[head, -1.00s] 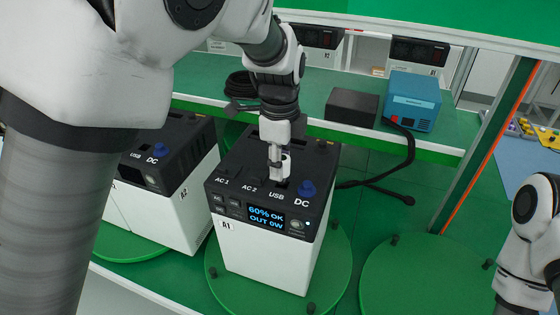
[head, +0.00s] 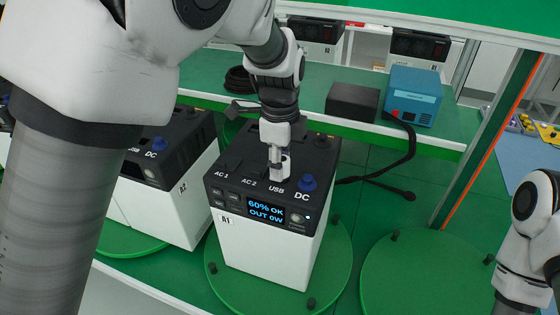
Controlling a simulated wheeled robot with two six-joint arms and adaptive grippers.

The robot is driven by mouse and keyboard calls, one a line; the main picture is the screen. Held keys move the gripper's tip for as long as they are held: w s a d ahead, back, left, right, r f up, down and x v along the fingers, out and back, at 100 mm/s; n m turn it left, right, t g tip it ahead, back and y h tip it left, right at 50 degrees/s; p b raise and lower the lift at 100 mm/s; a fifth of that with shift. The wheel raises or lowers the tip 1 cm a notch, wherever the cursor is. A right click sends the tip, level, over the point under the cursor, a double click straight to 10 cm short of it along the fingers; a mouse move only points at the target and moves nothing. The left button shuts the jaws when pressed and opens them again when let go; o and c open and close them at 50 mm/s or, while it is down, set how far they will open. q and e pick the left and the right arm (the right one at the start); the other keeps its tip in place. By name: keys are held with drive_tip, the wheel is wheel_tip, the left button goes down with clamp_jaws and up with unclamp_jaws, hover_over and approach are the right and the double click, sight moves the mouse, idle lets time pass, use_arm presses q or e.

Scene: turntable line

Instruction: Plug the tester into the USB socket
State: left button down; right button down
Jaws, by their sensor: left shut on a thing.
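The power station A1 (head: 265,250) stands upright on a green turntable, its top and lit screen facing me. The screen reads "60% OK, OUT 0W". My left gripper (head: 279,168) is above its top, shut on a small pale piece, the tester (head: 285,166). The tester's lower end is right at the USB label, beside the blue DC knob (head: 307,183). The USB socket is hidden behind the fingers and tester, so I cannot tell whether the tester is seated in it. My right arm shows at the right edge; its gripper is out of view.
A second station A2 (head: 185,205) stands close to the left. An empty green turntable (head: 420,280) is at the right. On the shelf behind are a black box (head: 352,101), a blue unit (head: 413,95) and a black cable (head: 400,160) hanging over the edge.

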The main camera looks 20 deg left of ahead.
use_arm(q)
drive_tip(key=shift+f, duration=0.3)
drive_tip(key=c, duration=0.7)
unclamp_jaws()
drive_tip(key=shift+c, duration=0.2)
drive_tip(key=shift+r, duration=0.15)
